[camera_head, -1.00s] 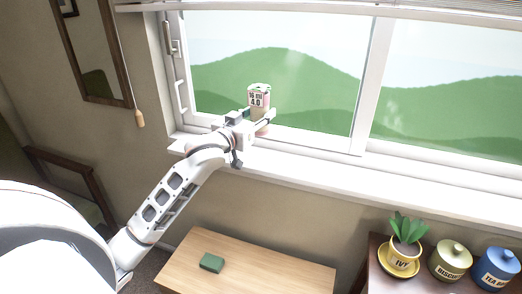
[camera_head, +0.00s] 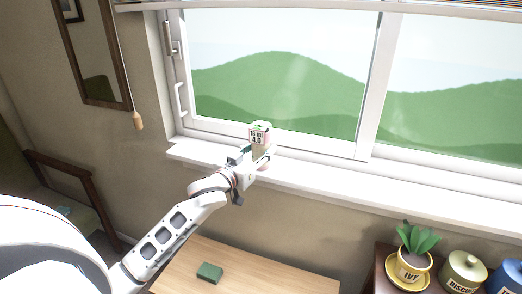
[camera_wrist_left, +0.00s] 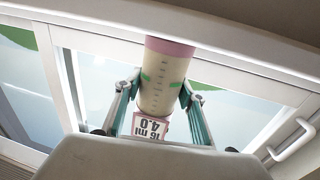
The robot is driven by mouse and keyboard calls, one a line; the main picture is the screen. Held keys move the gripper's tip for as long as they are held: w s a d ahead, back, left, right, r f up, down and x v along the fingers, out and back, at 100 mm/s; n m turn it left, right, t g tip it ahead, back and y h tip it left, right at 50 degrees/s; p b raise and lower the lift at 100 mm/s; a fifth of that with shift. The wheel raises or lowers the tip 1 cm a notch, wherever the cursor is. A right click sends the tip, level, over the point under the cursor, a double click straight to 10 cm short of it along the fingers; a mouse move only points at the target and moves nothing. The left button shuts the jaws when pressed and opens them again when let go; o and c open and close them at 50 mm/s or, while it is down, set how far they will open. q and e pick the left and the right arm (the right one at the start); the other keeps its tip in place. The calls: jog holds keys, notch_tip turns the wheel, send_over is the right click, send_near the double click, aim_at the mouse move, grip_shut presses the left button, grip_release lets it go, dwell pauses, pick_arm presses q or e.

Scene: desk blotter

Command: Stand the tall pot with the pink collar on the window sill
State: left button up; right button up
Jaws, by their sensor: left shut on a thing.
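The tall pot (camera_head: 260,131) is a cream cylinder with a label on its upper part in the head view. My left gripper (camera_head: 257,154) is shut around its middle. In the left wrist view the pot (camera_wrist_left: 163,75) appears upside down between both fingers of the gripper (camera_wrist_left: 160,98), with pink at its far end, green marks and a "16 ml 4.0" label. The white window sill (camera_head: 330,190) runs below the window. The pot is upright over the sill's left part; whether its base touches the sill I cannot tell. My right gripper is not in view.
The window frame (camera_head: 368,90) stands just behind the pot. The sill to the right is clear. Below are a wooden table with a green block (camera_head: 209,272), an ivy pot (camera_head: 412,266) on a yellow saucer, and a biscuit jar (camera_head: 463,272). A cord hangs at left.

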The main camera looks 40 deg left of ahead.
pick_arm(q)
jog(key=o, duration=1.2)
jog(key=shift+f, duration=0.1)
jog(key=shift+s, duration=0.1)
jog(key=shift+s, duration=0.4)
jog(key=s+p, duration=0.1)
jog(key=s, duration=0.9)
jog(key=s+d+f+m+g+h, duration=0.1)
jog(key=s+d+f, duration=0.25)
jog(key=f, duration=0.35)
jog(key=s+d+f+m+g+h, duration=0.1)
jog(key=s+d+f+g, duration=0.2)
jog(key=f, duration=0.4)
jog(key=s+d+f+m, duration=0.1)
jog(key=s+d+f, duration=0.25)
jog(key=f, duration=0.35)
jog(key=s+d+f+m+g, duration=0.1)
jog(key=s+d+f, duration=0.3)
jog(key=s+d+f+g+h, duration=0.1)
jog(key=s+d+f, duration=0.3)
jog(key=f, duration=0.1)
jog(key=s+d+f+m+g+h, duration=0.1)
jog(key=s+d+f, duration=0.2)
jog(key=s+f, duration=0.1)
jog(key=shift+s+d+f+m, duration=0.2)
jog(key=shift+s+d+m, duration=0.1)
jog(key=shift+s+d, duration=0.1)
